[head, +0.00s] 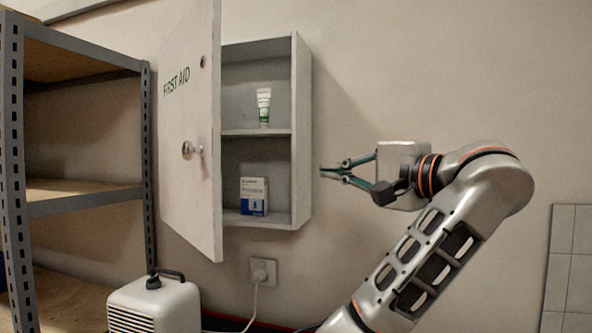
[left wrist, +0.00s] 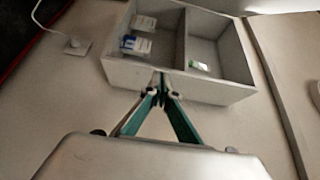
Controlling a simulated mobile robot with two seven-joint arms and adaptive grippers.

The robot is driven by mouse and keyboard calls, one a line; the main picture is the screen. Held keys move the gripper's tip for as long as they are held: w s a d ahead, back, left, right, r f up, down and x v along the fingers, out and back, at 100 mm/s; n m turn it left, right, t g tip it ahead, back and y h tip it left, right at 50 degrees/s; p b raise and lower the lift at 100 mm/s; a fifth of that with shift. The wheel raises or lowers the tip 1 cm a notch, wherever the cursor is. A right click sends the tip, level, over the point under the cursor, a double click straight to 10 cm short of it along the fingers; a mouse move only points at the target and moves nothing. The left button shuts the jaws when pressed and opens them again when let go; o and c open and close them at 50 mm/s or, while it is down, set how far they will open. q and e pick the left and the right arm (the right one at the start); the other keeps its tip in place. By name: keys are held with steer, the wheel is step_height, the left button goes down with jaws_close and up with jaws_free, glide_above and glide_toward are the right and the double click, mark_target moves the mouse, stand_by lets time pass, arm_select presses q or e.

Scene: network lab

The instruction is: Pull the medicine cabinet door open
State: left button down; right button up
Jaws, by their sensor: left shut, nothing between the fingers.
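The white medicine cabinet (head: 302,130) hangs on the wall in the head view. Its door (head: 190,105), lettered FIRST AID, stands wide open, swung out to the left. A round metal knob (head: 188,150) sits on the door. My left gripper (head: 323,171) is shut and empty, just right of the cabinet's right side wall and away from the door. In the left wrist view, my left gripper's closed fingertips (left wrist: 161,90) appear close to the cabinet's side (left wrist: 190,88); I cannot tell if they touch. My right gripper is out of view.
A tube (head: 263,106) stands on the cabinet's upper shelf and a blue-white box (head: 253,196) below. A metal shelving rack (head: 85,198) stands left, near the door. A white appliance (head: 155,305) and a wall socket (head: 263,271) are below.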

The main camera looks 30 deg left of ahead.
arm_select(q)
steer(key=a+p, duration=0.1)
steer(key=a, duration=0.8)
steer(key=shift+s+p, duration=0.35)
steer(key=shift+s, duration=0.1)
